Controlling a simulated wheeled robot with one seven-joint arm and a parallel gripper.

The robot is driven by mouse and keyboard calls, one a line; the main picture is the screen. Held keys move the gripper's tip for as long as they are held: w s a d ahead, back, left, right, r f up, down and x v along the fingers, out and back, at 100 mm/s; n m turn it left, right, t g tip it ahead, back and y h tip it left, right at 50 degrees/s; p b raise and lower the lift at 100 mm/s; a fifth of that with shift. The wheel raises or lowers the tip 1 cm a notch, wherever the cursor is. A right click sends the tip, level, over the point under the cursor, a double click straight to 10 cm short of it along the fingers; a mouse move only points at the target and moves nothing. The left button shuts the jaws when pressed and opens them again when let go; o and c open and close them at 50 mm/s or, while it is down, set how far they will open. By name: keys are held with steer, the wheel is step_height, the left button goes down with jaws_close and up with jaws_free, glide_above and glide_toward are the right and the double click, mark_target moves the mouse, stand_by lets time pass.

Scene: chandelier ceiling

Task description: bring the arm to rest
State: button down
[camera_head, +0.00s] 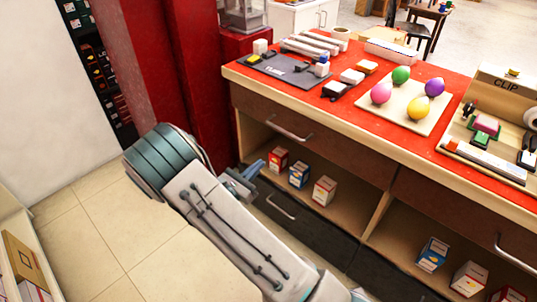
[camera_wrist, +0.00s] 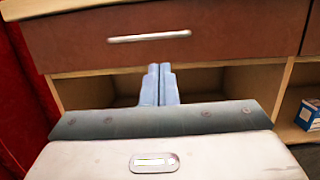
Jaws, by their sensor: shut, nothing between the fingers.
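My gripper shows in the wrist view (camera_wrist: 159,84) with its two blue-grey fingers together and nothing between them. In the head view my gripper (camera_head: 256,170) is partly hidden behind my own arm. It points at the open shelf of the counter (camera_head: 330,150), below a brown drawer with a metal handle. The handle (camera_wrist: 149,36) is above the fingertips in the wrist view. My arm is bent in front of the counter, over the tiled floor. I cannot tell whether the fingers touch the counter.
Small boxes (camera_head: 324,190) stand on the open shelf, close to my gripper. The red countertop carries a tray of coloured balls (camera_head: 413,112), a dark mat (camera_head: 277,68) and a desk set (camera_head: 486,127). A red pillar (camera_head: 165,60) stands behind my arm. The tiled floor (camera_head: 90,235) at left is clear.

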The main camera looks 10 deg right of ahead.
steer(key=s+d+r+m+g+y+p, duration=0.3)
steer(key=s+d+r+m+g+p, duration=0.2)
steer(key=s+r+m+g, duration=0.25)
steer(key=s+d+r+m+g+y+p, duration=0.2)
steer(key=s+d+r+m+g+p, duration=0.4)
steer(key=r, duration=0.3)
steer(key=s+a+r+m+t+y+p, duration=0.2)
steer(key=s+a+r+m+y+p, duration=0.1)
steer(key=r, duration=0.6)
steer(key=s+a+r+m+t+y+p, duration=0.2)
steer(key=s+a+r+m+y+p, duration=0.1)
steer(key=s+r+m+y+p, duration=0.3)
step_height(320, 180, up, 3)
steer(key=s+m+y, duration=0.2)
steer(key=m, duration=0.1)
steer(key=shift+r+t, duration=0.1)
steer(key=shift+t, duration=0.15)
